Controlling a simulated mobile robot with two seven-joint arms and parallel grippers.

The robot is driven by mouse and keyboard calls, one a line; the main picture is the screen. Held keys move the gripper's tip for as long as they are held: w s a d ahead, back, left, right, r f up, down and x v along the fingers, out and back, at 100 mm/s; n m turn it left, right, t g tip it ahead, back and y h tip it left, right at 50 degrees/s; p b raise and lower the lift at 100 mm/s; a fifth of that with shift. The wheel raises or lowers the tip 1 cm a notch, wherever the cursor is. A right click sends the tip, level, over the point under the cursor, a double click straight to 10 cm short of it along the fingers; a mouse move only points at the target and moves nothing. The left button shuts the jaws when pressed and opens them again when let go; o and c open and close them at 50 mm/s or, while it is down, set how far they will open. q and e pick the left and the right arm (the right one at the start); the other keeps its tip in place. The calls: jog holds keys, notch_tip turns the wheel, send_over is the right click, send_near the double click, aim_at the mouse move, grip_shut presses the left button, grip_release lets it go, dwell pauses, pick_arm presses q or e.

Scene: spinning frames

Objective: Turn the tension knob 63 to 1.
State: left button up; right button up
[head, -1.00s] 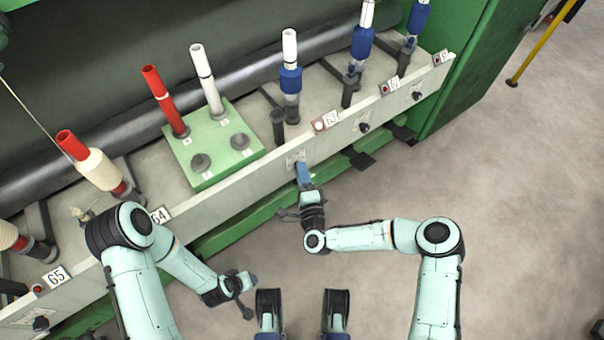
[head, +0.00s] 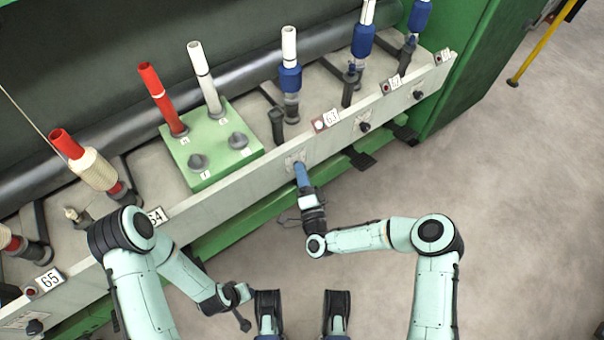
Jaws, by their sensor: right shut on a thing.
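The label 63 (head: 331,117) is on the slanted pale rail, beside a round lamp. Below and left of it, a small dial plate (head: 290,161) shows on the rail's front face. My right gripper (head: 299,168) reaches up to this plate and is shut on the tension knob there. Its blue fingers and the gripper body hide the knob, so the pointer and the set number cannot be read. My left gripper (head: 243,295) hangs low in front of the machine, away from the rail; its finger opening is not clear.
Other knobs show on the rail, one right of 63 (head: 365,126) and one near label 65 (head: 35,326). A green peg block (head: 205,165) with red and white tubes stands behind the rail. Dark pedals (head: 363,158) jut out below it.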

jog(key=shift+w+d+r, duration=0.1)
jog(key=o, duration=1)
pick_arm(q)
jog(key=shift+t, duration=0.6)
jog(key=w+r, duration=0.1)
jog(key=r+p, duration=0.1)
jog(key=w+d+r+p, duration=0.1)
jog(key=r, duration=0.1)
jog(key=shift+w+d, duration=0.1)
jog(key=shift+w, duration=0.2)
pick_arm(e)
jog(key=v, duration=1.3)
jog(key=shift+s, duration=0.3)
